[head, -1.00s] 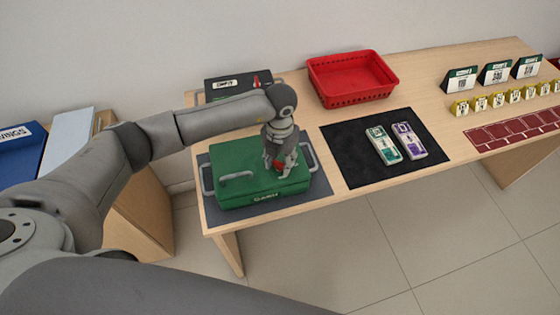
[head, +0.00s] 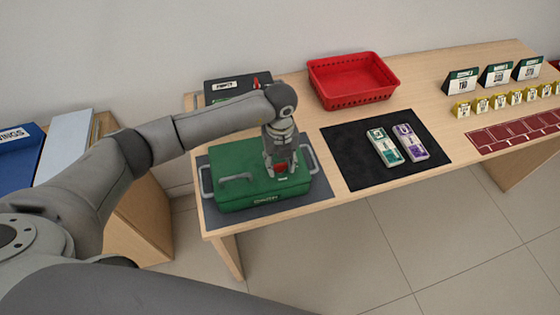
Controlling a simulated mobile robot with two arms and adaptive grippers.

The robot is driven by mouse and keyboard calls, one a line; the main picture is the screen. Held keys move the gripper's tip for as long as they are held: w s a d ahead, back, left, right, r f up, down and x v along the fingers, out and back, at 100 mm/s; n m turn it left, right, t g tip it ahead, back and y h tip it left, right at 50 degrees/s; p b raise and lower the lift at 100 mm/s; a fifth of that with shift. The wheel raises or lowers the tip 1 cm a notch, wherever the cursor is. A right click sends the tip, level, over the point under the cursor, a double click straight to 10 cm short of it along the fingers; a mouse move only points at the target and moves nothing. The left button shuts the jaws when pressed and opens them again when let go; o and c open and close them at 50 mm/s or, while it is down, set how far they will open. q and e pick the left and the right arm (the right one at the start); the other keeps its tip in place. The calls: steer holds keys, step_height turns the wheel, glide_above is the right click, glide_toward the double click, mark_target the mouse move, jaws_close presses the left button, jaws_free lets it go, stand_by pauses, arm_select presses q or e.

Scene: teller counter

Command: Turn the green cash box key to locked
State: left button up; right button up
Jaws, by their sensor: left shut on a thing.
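The green cash box (head: 245,190) sits shut on a grey mat at the left end of the counter, with a grey handle on its lid and grey handles at its sides. My left gripper (head: 281,172) points down at the right part of the lid and is shut on the red key (head: 281,168). The fingers hide most of the key, and I cannot read which lock position it points to. My right gripper is not in view.
A black box (head: 232,86) with a label stands behind the green box. A red basket (head: 352,80) stands at the back. Two banded bundles (head: 384,146) lie on a black mat (head: 350,172). Small signs and yellow markers stand at the right.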

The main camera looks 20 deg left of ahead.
mark_target(280, 164)
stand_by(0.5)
arm_select(q)
steer(key=o, duration=1)
step_height(280, 164, up, 12)
stand_by(0.3)
